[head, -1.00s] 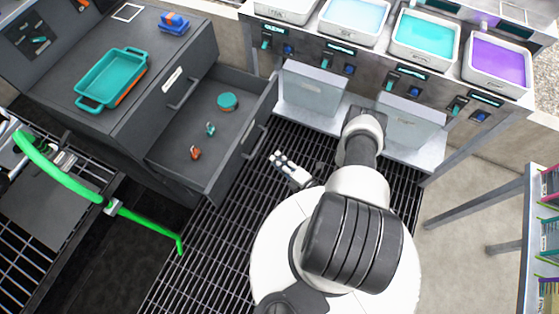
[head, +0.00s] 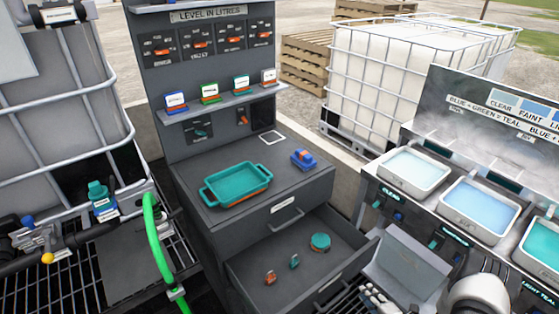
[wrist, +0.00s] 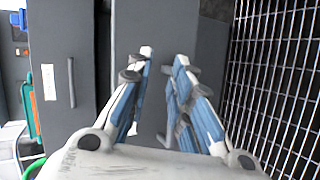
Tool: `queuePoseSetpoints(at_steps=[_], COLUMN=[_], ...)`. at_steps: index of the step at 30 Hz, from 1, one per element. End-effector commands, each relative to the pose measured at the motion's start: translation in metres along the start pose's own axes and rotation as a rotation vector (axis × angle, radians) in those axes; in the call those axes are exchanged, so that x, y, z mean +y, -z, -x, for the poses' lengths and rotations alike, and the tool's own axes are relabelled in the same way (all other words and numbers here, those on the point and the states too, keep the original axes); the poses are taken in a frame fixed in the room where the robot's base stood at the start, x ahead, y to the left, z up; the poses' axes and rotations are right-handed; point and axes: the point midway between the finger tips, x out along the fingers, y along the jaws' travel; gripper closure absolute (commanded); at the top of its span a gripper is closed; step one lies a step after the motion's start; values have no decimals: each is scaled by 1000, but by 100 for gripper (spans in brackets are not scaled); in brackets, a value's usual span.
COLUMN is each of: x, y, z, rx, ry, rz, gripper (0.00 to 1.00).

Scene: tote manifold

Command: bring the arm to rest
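My gripper (wrist: 164,56) points at the dark grey cabinet front in the wrist view. Its two blue-and-white fingers stand apart with nothing between the tips. In the head view, part of my gripper (head: 378,299) shows at the bottom edge, right of the open drawer. Part of my white and grey arm (head: 480,295) shows at the lower right; the rest of the arm is out of the picture.
The drawer (head: 300,272) stands open with a teal round piece (head: 320,242) and two small parts in it. A teal tray (head: 204,197) and a blue-orange piece (head: 304,158) are on the cabinet. Open floor grating (wrist: 280,90) lies right of my gripper.

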Motion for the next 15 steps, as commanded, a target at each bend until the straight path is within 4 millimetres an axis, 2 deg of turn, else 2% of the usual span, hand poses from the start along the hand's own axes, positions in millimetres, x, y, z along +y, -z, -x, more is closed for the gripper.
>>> queuePoseSetpoints(at_steps=[1, 7, 11, 15], x=[27, 117, 179, 244], y=[-15, -56, -66, -63], z=[-4, -4, 11, 38], rx=[-12, -111, -200, -303], ry=[37, 190, 259, 303], rz=[-7, -120, -222, -355], gripper=[80, 80, 80, 80])
